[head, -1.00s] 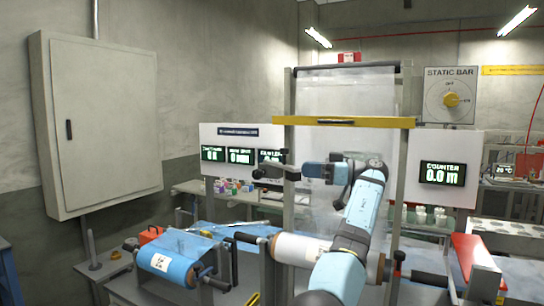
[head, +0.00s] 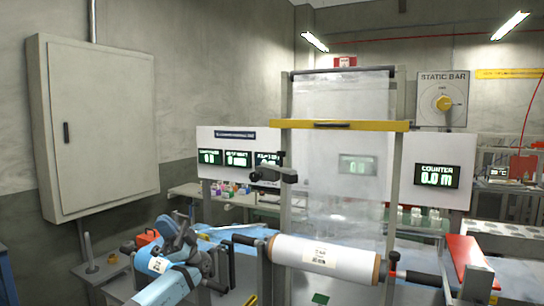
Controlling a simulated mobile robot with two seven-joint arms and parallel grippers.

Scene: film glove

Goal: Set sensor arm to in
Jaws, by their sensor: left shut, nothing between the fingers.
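The sensor arm (head: 274,172) is a dark bar with a small clamp head. It sits on the left upright of the film frame and points left, in front of the display panel. Nothing touches it. My right gripper is not in view.
A white film roll (head: 325,260) lies across the bench, with clear film (head: 342,110) rising behind it. A yellow bar (head: 345,125) crosses the frame. A grey cabinet (head: 105,130) hangs at left. A static bar dial (head: 443,103) and counter (head: 437,176) are at right.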

